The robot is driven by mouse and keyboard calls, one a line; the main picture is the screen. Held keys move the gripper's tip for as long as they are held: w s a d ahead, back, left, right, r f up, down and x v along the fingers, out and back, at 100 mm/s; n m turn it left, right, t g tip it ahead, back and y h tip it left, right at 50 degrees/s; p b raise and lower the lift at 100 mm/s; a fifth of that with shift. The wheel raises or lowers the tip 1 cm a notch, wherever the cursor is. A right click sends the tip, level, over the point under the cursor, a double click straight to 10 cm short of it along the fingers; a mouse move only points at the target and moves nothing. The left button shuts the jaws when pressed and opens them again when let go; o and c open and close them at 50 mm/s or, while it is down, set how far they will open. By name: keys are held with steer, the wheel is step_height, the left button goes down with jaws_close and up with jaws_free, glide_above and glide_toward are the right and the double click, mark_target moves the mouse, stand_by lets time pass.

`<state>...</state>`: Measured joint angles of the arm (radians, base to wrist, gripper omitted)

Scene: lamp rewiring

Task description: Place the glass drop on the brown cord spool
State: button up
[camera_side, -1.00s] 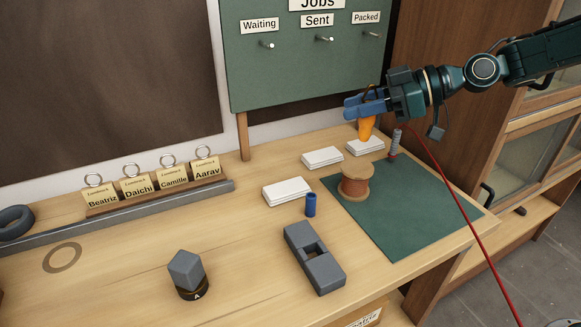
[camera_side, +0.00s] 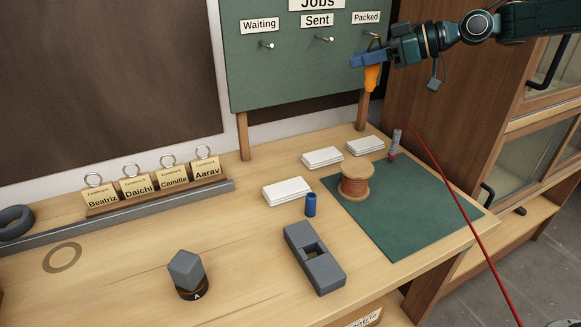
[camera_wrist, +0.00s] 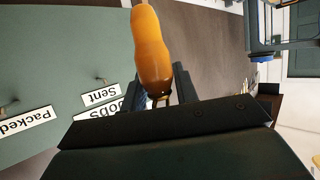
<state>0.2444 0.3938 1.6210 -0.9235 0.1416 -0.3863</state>
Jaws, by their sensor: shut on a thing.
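An orange, pear-shaped glass drop (camera_side: 372,78) is held in my gripper (camera_side: 368,60), hanging below the fingers in the side view. In the wrist view the drop (camera_wrist: 151,45) sticks out from between the dark fingers (camera_wrist: 161,88), which are shut on its narrow end. The brown cord spool (camera_side: 355,182) stands upright on the back left part of the green mat (camera_side: 415,215). My gripper is high above the bench, behind the spool and apart from it, in front of the board's right edge.
Several white card stacks (camera_side: 288,191) lie behind and left of the spool. A blue cylinder (camera_side: 310,204) and a grey block with a slot (camera_side: 314,258) stand left of the mat. A red-and-grey rod (camera_side: 394,144) stands at the mat's back edge. A green board (camera_side: 290,75) rises behind.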

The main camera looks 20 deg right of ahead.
step_height(320, 180, down, 20)
steer(key=shift+r, duration=0.25)
stand_by(0.7)
steer(key=shift+f, duration=0.15)
steer(key=o, duration=0.9)
steer(key=shift+o, duration=0.2)
steer(key=v, duration=1.2)
